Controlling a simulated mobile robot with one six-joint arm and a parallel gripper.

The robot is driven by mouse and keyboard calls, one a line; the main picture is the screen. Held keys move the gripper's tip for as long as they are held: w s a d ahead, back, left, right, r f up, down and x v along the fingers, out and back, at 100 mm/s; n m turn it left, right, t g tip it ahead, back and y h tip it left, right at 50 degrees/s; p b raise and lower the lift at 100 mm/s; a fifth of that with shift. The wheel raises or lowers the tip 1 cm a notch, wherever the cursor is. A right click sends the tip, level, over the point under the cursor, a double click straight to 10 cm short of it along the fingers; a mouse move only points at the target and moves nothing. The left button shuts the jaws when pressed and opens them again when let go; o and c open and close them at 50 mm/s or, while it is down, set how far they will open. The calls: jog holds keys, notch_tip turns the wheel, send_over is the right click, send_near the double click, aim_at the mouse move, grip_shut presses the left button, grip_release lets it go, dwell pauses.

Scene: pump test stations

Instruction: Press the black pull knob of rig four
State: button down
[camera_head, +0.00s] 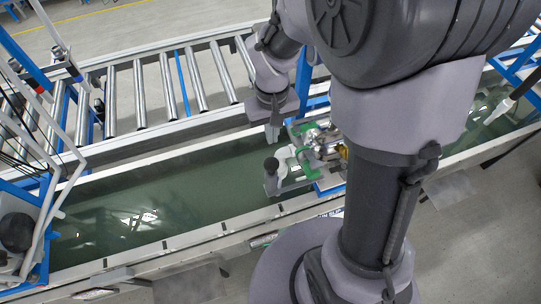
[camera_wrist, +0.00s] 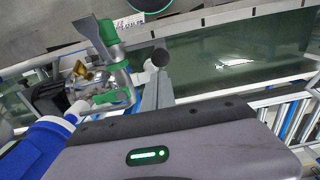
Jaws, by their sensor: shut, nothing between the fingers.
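A black round knob (camera_head: 271,165) stands on a pale fitting at the left side of a pump rig (camera_head: 303,154) with green and metal parts. No readable number shows on the rig. The knob also shows in the wrist view (camera_wrist: 160,57), just beyond my fingers. My gripper (camera_head: 272,138) points down, a little behind the knob in the head view, and looks apart from it. Its fingers are together and empty. In the wrist view the grey fingers (camera_wrist: 158,88) lie beside the pale fitting; their exact gap to the knob is hard to judge.
Green handles (camera_wrist: 112,42) and brass parts (camera_wrist: 85,72) of the rig stand close to the fingers. A long green-floored trough (camera_head: 150,210) runs under the rig, open to the left. A roller conveyor (camera_head: 170,85) lies behind it. A white-and-blue frame (camera_head: 45,215) stands at left.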

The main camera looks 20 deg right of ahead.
aim_at(271, 163)
notch_tip(271, 163, down, 11)
jog(key=b, duration=0.2)
jog(key=shift+f+b, duration=0.1)
jog(key=shift+b, duration=0.25)
notch_tip(271, 163, down, 4)
jog(key=b, duration=0.3)
jog(key=shift+f+b, duration=0.25)
jog(key=shift+b, duration=0.15)
jog(key=shift+s+r, duration=0.15)
notch_tip(271, 163, up, 14)
jog(key=p, duration=0.6)
jog(key=shift+w+r, duration=0.15)
jog(key=shift+w, duration=0.1)
